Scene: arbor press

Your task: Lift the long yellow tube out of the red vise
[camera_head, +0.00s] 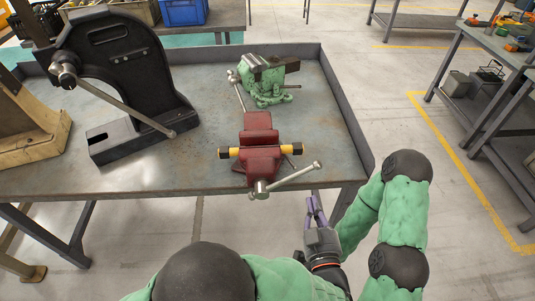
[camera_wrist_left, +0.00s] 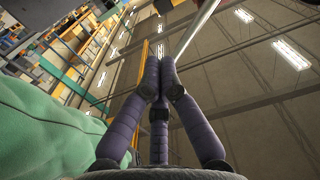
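The long yellow tube (camera_head: 293,150) lies level, left to right, in the jaws of the red vise (camera_head: 262,160). Its dark-banded ends stick out on both sides, and its middle is hidden by the jaws. My left gripper (camera_head: 313,203) is in front of the table's near edge, to the right of and nearer than the vise handle. Its purple fingers are empty, with a narrow gap between them in the head view. In the left wrist view the fingers (camera_wrist_left: 160,65) lean towards each other, with no tube between them. My right gripper does not show.
A green vise (camera_head: 268,80) stands behind the red one. A black arbor press (camera_head: 125,70) with a long lever stands at the left. The grey table (camera_head: 210,165) has a raised rim at back and right. The red vise's handle (camera_head: 295,178) sticks out front right.

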